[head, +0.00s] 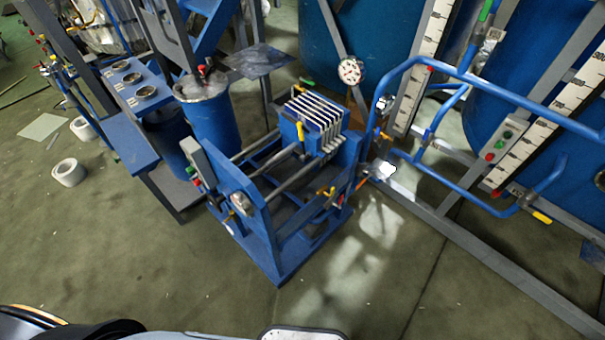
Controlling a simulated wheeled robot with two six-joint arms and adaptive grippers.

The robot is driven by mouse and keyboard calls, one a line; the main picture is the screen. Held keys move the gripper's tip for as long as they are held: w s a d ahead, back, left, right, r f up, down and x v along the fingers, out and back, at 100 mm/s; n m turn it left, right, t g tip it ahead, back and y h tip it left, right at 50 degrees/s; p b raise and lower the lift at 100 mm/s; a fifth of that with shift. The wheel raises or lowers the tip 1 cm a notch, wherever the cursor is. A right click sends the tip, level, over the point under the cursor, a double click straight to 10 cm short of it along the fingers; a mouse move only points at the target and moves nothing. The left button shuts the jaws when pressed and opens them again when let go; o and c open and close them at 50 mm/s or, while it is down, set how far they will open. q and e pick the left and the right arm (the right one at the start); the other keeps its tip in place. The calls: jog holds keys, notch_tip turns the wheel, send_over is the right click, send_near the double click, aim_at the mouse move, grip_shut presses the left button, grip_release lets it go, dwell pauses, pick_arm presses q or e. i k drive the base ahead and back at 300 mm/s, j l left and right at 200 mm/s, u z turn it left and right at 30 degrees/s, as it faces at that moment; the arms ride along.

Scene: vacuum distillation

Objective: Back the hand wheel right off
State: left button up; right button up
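A blue filter press (262,225) stands on the floor in the middle of the head view. A stack of pale plates (318,112) sits at its far end, between two long grey rails. On its near end plate is a small round metal part (241,203), which looks like the hand wheel or its hub; it is too small to make out its rim or how far it is screwed in. Neither of my grippers is in view. Only parts of my own body show along the bottom edge.
A control box with coloured buttons (197,165) is beside the press's near left corner. A blue lidded vessel (210,112) stands behind left. Blue pipe railing (490,78) and large blue tanks (375,40) fill the right. The floor (150,265) in front is clear.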

aim_at(217, 203)
jog(key=j+z, duration=0.6)
jog(key=j, duration=0.25)
jog(key=j+z, duration=0.65)
jog(key=j, duration=0.25)
jog(key=k+j+z, duration=0.3)
jog(key=j+z, duration=0.3)
jog(key=j, duration=0.15)
jog(key=k+j+z, duration=0.45)
jog(key=j+z, duration=0.2)
